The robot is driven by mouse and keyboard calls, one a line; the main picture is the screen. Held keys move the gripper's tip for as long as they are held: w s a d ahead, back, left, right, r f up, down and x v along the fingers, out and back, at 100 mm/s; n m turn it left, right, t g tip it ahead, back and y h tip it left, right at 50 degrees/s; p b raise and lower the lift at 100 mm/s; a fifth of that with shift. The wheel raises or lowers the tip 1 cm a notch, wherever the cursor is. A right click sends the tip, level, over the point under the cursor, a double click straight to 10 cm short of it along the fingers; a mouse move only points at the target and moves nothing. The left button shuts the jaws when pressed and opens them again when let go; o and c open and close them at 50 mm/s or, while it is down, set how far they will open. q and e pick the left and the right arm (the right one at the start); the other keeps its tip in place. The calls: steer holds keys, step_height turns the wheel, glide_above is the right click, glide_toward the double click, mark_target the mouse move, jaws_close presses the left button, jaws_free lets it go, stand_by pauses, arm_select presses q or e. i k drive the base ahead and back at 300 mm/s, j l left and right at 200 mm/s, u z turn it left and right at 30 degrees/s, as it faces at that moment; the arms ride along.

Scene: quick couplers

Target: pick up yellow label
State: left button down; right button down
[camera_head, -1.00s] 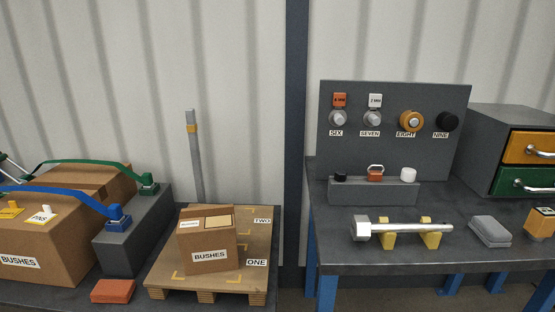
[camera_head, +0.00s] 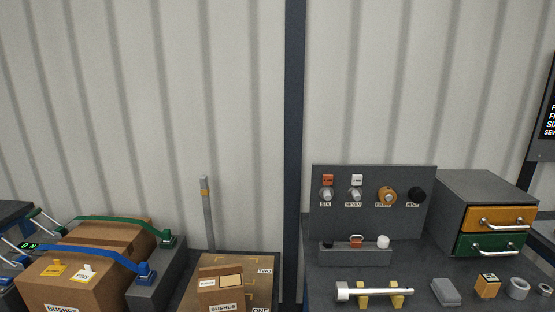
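A yellow label (camera_head: 53,270) with a small raised grip lies on top of the large brown carton (camera_head: 110,259) at the lower left. Its print is too small to read. A white label (camera_head: 86,275) of the same kind lies just to its right. A blue strap (camera_head: 85,255) and a green strap (camera_head: 120,224) cross over the carton. Neither of my grippers is in view, and nothing is seen touching the yellow label.
A smaller carton (camera_head: 220,290) sits on a pallet right of the strap block (camera_head: 158,285). On the right bench stand a grey panel with couplers (camera_head: 373,219), a bolt on yellow rests (camera_head: 372,291) and a drawer cabinet (camera_head: 480,185). A dark screen (camera_head: 548,120) is cut off.

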mark_target(57, 269)
steer(key=u, duration=1.5)
